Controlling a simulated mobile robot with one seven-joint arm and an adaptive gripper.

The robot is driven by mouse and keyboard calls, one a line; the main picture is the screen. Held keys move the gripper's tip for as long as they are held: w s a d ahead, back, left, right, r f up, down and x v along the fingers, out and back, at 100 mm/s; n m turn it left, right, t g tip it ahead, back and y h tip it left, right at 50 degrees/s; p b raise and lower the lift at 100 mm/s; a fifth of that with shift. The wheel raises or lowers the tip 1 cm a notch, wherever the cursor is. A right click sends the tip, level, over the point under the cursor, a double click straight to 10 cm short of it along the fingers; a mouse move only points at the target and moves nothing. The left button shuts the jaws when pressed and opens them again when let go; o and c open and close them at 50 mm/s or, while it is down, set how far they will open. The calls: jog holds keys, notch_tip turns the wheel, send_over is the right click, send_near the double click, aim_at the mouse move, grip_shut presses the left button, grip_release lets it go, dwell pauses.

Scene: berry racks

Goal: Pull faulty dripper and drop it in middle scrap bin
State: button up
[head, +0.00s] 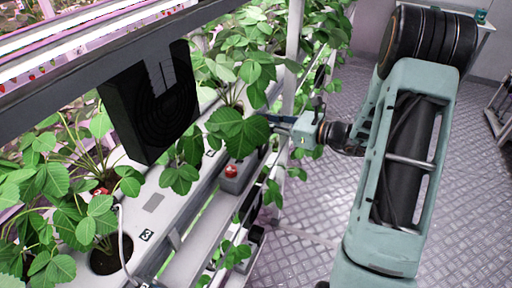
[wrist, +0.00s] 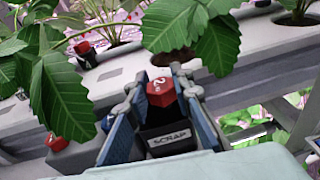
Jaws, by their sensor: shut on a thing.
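A red dripper (wrist: 160,92) marked with a white 2 sits between the fingertips of my gripper (wrist: 163,88) in the wrist view. The fingers are shut on it. A dark bin with a SCRAP label (wrist: 168,139) shows between the fingers, beyond the dripper; whether the dripper is over its opening I cannot tell. In the head view my gripper (head: 281,124) reaches left to the rack, its tips partly hidden by leaves, and the held dripper is not visible there.
Another red piece (head: 231,171) sits on a grey box (head: 238,184) at the rack's front. A second red piece (wrist: 82,47) is by a plant in the wrist view. Strawberry leaves (head: 238,130) crowd my gripper.

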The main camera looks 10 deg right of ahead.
jog(key=shift+f+b, duration=0.7)
jog(key=shift+f, duration=0.75)
jog(key=o, duration=0.8)
jog(key=shift+o, duration=0.2)
jog(key=v, duration=1.2)
